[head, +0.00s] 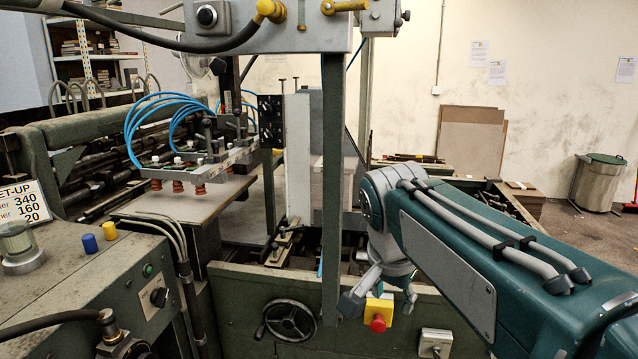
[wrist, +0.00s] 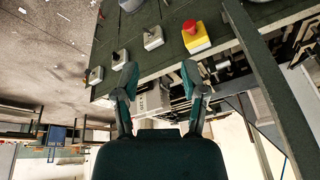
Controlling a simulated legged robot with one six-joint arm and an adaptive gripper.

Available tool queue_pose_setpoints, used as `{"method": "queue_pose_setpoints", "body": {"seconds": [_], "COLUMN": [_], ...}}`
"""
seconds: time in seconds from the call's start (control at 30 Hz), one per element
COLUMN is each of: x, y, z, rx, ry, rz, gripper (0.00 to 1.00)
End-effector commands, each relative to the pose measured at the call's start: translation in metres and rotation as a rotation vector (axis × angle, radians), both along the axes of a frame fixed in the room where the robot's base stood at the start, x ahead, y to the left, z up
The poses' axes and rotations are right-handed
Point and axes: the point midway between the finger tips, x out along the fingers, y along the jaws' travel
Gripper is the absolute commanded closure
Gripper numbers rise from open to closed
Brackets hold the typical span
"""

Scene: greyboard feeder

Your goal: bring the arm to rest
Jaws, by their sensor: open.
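My arm (head: 450,240), teal and grey, reaches in from the lower right in the head view. My gripper (head: 381,298) hangs from its end with the fingers spread apart. In the wrist view my gripper (wrist: 159,78) is open, and nothing shows between its fingers. In the head view it is in front of the machine's green front panel (head: 240,285), near a yellow box with a red button (head: 378,325). I cannot tell the gap between the fingers and the panel. The yellow box also shows in the wrist view (wrist: 195,38), beyond the fingertips.
A green upright post (head: 332,200) stands just left of my gripper. A handwheel (head: 290,321) and a grey switch box (head: 435,343) sit on the panel. A control console (head: 90,290) is at left. A bin (head: 599,185) stands at the far right wall, with clear floor before it.

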Motion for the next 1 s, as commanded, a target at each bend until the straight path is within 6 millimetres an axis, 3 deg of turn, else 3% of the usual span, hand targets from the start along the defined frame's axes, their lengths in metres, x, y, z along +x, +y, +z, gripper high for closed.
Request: {"method": "queue_pose_setpoints", "body": {"seconds": [0.03, 0.3, 0.5, 0.7, 1.0], "x": [-0.018, -0.095, -0.141, -0.156, -0.156], "y": [-0.008, -0.034, -0.042, -0.044, -0.044], "z": [-0.004, -0.044, -0.082, -0.099, -0.099], "rx": [-0.001, -0.05, -0.115, -0.151, -0.151], "ry": [-0.01, -0.079, -0.137, -0.159, -0.158], "rz": [0.059, 0.403, 0.61, 0.692, 0.696], "gripper": [0.45, 0.45, 0.45, 0.45, 0.45]}}
